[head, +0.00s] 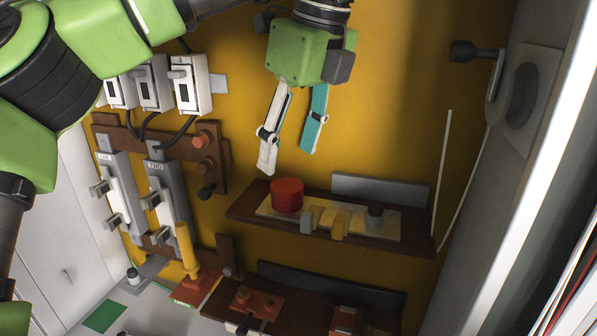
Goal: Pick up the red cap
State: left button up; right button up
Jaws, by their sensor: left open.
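The red cap (287,195) is a short red cylinder. It stands at the left end of a pale plate (335,228) on a dark wooden shelf (245,212) against the yellow wall. My left gripper (287,162) is open and points down above the shelf. Its white finger ends just above and left of the cap, and its teal finger ends above and right of it. Both fingers look apart from the cap, and nothing is between them. My right gripper does not show.
White switch boxes (190,88) and grey fuse holders (164,195) are on the left. A dark handle (476,51) sticks out at the upper right. A lower shelf (310,312) holds red parts.

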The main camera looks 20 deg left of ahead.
aim_at(287, 185)
pick_arm(q)
jog(key=shift+w+a+f, duration=0.1)
jog(key=shift+w+f, duration=0.05)
jog(key=shift+f, duration=0.2)
jog(key=shift+a+f, duration=0.1)
jog(key=shift+f, duration=0.35)
jog(key=shift+s+f, duration=0.2)
jog(key=shift+f, duration=0.1)
jog(key=shift+s+a+f+p, duration=0.1)
jog(key=shift+f+p, duration=0.15)
jog(key=shift+p, duration=0.15)
jog(key=p+x, duration=0.1)
jog(key=x, duration=0.2)
jog(key=shift+d+f+p, duration=0.3)
jog(key=shift+f+p, duration=0.05)
jog(key=shift+f, duration=0.35)
jog(key=shift+a+f, duration=0.1)
jog(key=c, duration=0.9)
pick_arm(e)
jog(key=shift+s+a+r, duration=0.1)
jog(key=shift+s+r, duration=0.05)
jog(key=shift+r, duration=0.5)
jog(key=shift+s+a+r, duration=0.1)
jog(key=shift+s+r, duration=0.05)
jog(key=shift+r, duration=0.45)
